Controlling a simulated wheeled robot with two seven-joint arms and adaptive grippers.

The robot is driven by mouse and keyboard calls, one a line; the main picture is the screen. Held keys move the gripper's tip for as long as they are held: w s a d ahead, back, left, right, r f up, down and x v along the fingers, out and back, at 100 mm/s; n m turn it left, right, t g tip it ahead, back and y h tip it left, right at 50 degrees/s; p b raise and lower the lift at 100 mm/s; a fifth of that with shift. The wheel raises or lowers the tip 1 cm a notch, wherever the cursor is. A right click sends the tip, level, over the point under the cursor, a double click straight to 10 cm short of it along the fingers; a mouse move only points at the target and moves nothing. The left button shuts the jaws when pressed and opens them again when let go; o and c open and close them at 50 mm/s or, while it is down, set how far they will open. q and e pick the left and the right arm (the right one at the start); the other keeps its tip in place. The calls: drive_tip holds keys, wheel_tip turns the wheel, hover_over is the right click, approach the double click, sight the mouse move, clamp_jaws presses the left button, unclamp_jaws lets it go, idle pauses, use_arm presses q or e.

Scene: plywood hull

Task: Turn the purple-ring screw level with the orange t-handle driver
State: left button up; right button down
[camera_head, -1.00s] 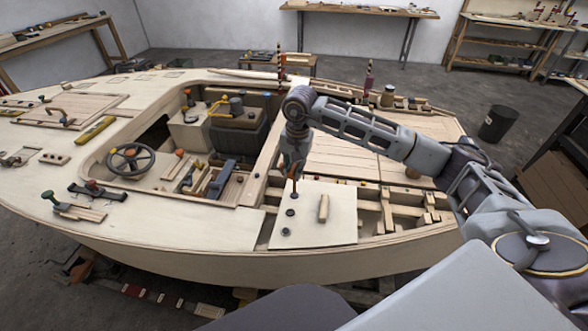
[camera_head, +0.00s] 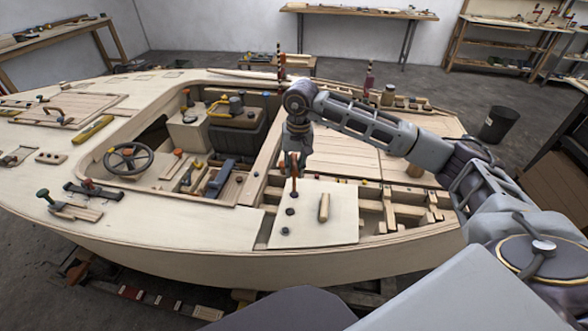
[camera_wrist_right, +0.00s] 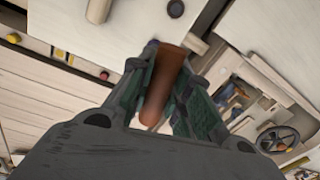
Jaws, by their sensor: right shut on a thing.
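My right gripper (camera_head: 293,168) points down over the pale plywood panel (camera_head: 335,220) and is shut on the orange t-handle driver (camera_head: 294,187). In the right wrist view the driver's orange handle (camera_wrist_right: 162,88) lies between the green-grey fingers (camera_wrist_right: 160,95). The driver's lower end is over the far screw of a row near the panel's left edge. That screw (camera_head: 292,196) is partly hidden, and a purplish bit (camera_wrist_right: 153,43) shows just beyond the handle in the wrist view. Whether the tip sits in the screw, I cannot tell. My left gripper is out of view.
Two dark screws (camera_head: 290,211) (camera_head: 285,231) stand nearer on the same panel. A wooden block (camera_head: 323,208) stands to their right. Open hull framing (camera_head: 390,205) lies right of the panel, and the cockpit with a steering wheel (camera_head: 129,160) lies left.

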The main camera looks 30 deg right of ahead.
drive_tip(key=shift+n+b, duration=0.8)
drive_tip(key=shift+n, duration=0.9)
drive_tip(key=shift+d+n+b, duration=0.1)
drive_tip(key=shift+n+b, duration=0.7)
drive_tip(key=shift+n, duration=0.9)
drive_tip(key=shift+n+g+b, duration=0.3)
drive_tip(key=shift+n+b, duration=0.05)
drive_tip(key=shift+n, duration=0.45)
drive_tip(key=shift+d+n+b, duration=0.1)
drive_tip(key=shift+n+b, duration=0.35)
drive_tip(key=shift+n, duration=0.75)
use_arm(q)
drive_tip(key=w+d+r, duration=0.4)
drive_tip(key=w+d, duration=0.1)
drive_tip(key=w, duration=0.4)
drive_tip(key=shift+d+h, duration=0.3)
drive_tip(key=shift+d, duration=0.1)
